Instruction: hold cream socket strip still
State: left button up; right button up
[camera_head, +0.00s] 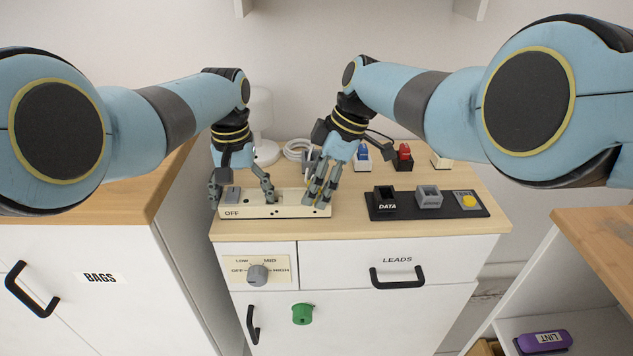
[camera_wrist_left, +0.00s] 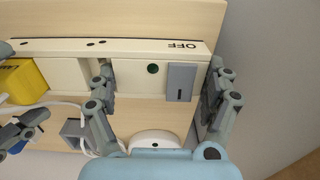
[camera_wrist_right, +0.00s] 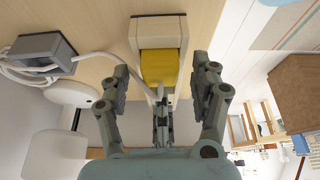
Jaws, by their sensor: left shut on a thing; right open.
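The cream socket strip (camera_head: 275,211) lies along the front left of the desk top, marked OFF, with a grey rocker switch (camera_wrist_left: 180,82) near that end. My left gripper (camera_head: 240,191) is shut on the strip at the switch end; in the left wrist view its fingers (camera_wrist_left: 160,98) stand either side of the switch part. My right gripper (camera_head: 320,188) is at the strip's other end, open. In the right wrist view its fingers (camera_wrist_right: 161,100) stand apart, either side of a yellow plug (camera_wrist_right: 158,66) on the strip. Whether they touch it I cannot tell.
A grey block (camera_wrist_right: 40,50) with a white cord lies behind the strip. A dark board (camera_head: 410,208) with a DATA socket, a grey socket and a yellow part lies to the right. Blue (camera_head: 362,155) and red (camera_head: 404,157) plugs stand behind. A white lamp-like object (camera_head: 263,150) stands back left.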

jog(key=c, duration=1.2)
jog(key=shift+r, duration=0.65)
pick_arm(q)
jog(key=shift+s+f, duration=0.1)
pick_arm(e)
jog(key=shift+r, duration=2.45)
pick_arm(q)
jog(key=o, duration=1.3)
jog(key=shift+o, duration=0.2)
